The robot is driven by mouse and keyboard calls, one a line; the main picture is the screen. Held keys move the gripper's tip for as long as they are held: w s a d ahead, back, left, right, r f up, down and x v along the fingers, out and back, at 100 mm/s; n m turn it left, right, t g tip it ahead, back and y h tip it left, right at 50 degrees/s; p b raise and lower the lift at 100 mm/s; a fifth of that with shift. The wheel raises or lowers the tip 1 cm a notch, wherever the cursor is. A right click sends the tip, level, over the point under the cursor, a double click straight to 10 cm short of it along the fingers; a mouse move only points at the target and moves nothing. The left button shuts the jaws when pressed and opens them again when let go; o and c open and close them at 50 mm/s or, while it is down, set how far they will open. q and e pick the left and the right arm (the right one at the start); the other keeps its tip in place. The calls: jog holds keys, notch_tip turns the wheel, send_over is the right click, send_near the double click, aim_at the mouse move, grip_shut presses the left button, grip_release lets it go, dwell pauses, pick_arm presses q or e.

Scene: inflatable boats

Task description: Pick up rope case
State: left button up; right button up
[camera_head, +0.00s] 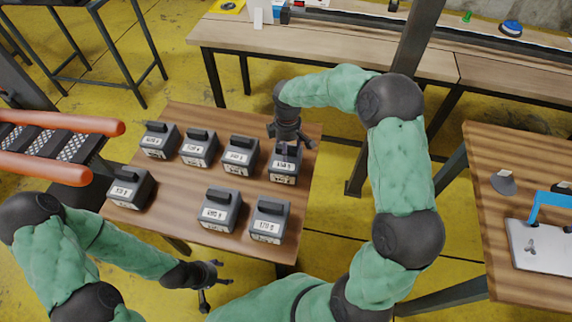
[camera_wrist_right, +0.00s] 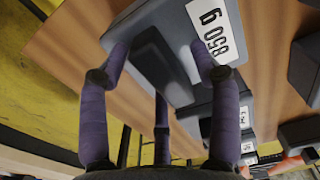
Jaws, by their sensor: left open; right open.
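Several dark grey cases with black handles and white weight labels stand on a wooden table (camera_head: 170,212); I cannot tell from the labels which one is the rope case. My right gripper (camera_head: 291,146) is open, above the case at the back right corner (camera_head: 284,170). In the right wrist view this case (camera_wrist_right: 172,22) has a label reading 850 g. The fingers of the right gripper (camera_wrist_right: 160,75) are spread around its dark handle (camera_wrist_right: 163,62); contact cannot be told. My left gripper (camera_head: 206,287) is open and empty, beyond the table's front edge.
A workbench (camera_head: 330,45) runs behind, with a dark post (camera_head: 405,60). Another table (camera_head: 515,165) is at right. Orange tubes (camera_head: 60,122) are at left.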

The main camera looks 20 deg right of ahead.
grip_shut()
jog(key=shift+w+r, duration=0.1)
jog(key=shift+r, duration=0.1)
